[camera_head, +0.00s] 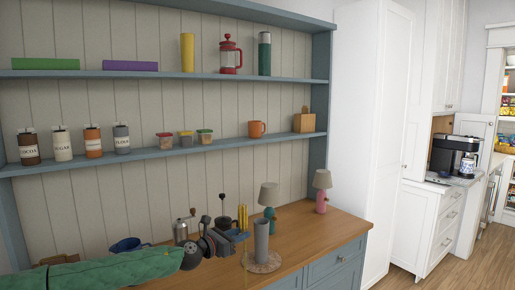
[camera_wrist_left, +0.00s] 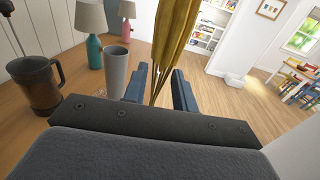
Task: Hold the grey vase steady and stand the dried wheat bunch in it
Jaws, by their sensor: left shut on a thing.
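The grey vase (camera_head: 261,242) stands upright on a round board (camera_head: 270,264) on the wooden counter; it also shows in the left wrist view (camera_wrist_left: 116,68). My left gripper (camera_head: 240,235) is shut on the golden dried wheat bunch (camera_head: 242,214), just left of the vase in the head view. In the left wrist view the bunch (camera_wrist_left: 174,40) rises above the blue fingers (camera_wrist_left: 161,86), its thin stems between them. The bunch is outside the vase, to its right in that view. My right gripper is in neither view.
Pink-based (camera_head: 321,192) and teal-based (camera_head: 269,200) lamps stand behind the vase. Shelves with jars are above. The counter right of the vase is clear.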

